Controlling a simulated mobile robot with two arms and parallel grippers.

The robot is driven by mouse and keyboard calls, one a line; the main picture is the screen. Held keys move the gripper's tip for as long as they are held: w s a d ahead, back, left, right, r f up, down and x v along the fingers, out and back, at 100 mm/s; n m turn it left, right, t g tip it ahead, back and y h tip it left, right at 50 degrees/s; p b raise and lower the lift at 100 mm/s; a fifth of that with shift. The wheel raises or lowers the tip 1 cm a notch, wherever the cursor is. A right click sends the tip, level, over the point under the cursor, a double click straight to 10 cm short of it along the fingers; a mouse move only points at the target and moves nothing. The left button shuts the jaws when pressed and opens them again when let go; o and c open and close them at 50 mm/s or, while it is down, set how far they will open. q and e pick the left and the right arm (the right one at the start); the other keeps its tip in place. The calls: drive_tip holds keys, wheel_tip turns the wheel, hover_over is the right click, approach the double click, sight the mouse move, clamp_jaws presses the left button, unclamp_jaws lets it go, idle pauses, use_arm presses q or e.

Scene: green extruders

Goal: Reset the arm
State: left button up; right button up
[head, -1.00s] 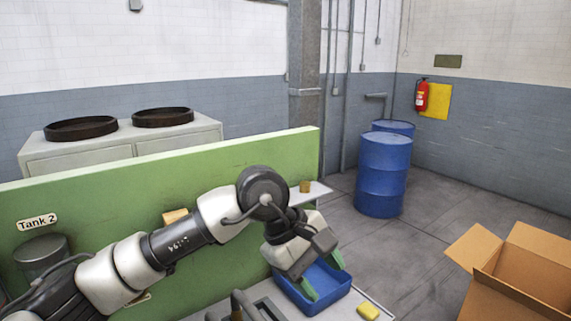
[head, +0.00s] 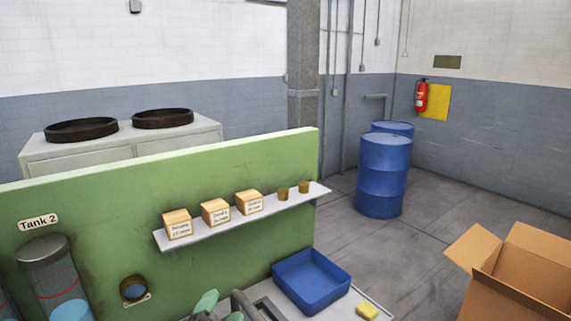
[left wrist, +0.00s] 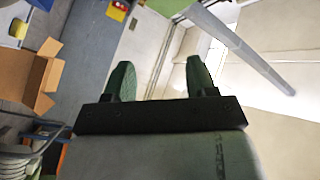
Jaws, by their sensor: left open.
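My left gripper (head: 219,309) shows only as green fingertips at the bottom edge of the head view, left of the grey faucet-like pipe; the rest of the arm is out of that view. In the left wrist view its two green fingers (left wrist: 160,80) stand wide apart, with nothing held between them. My right gripper is in neither view.
A blue tray (head: 335,307) and a yellow sponge-like block (head: 367,311) lie on the counter. A shelf (head: 210,238) on the green panel (head: 100,185) holds small boxes and two cups. An open cardboard box (head: 500,298) stands at right, near blue barrels (head: 382,175).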

use_arm(q)
drive_tip(key=s+a+f+n+g+y, duration=0.25)
drive_tip(key=s+f+n+g, duration=0.2)
drive_tip(key=f, duration=0.25)
drive_tip(key=s+a+f+n+g+y, duration=0.1)
drive_tip(key=s+a+f+n+g, duration=0.25)
drive_tip(key=s+f, duration=0.3)
drive_tip(key=s+a+f+n+g, duration=0.1)
drive_tip(key=s+a+f+g, duration=0.1)
drive_tip(key=s+f+g, duration=0.3)
drive_tip(key=s+a+f+n+g, duration=0.1)
drive_tip(key=s+f+g, duration=0.1)
drive_tip(key=s, duration=0.6)
wheel_tip(320, 180, down, 39)
drive_tip(key=s+g+b, duration=0.1)
drive_tip(key=b, duration=1.2)
drive_tip(key=s+a+f+b, duration=0.1)
drive_tip(key=s+f+b, duration=0.2)
drive_tip(key=s+f, duration=0.2)
drive_tip(key=s+a+f+g+b, duration=0.1)
drive_tip(key=s+f+b, duration=0.2)
drive_tip(key=f, duration=0.8)
drive_tip(key=s+a+f+b, duration=0.1)
drive_tip(key=s+f+b, duration=0.2)
drive_tip(key=s+f, duration=0.5)
drive_tip(key=shift+f+g, duration=0.3)
drive_tip(key=shift+f, duration=0.2)
drive_tip(key=shift+a+h, duration=0.1)
drive_tip(key=shift+h, duration=0.15)
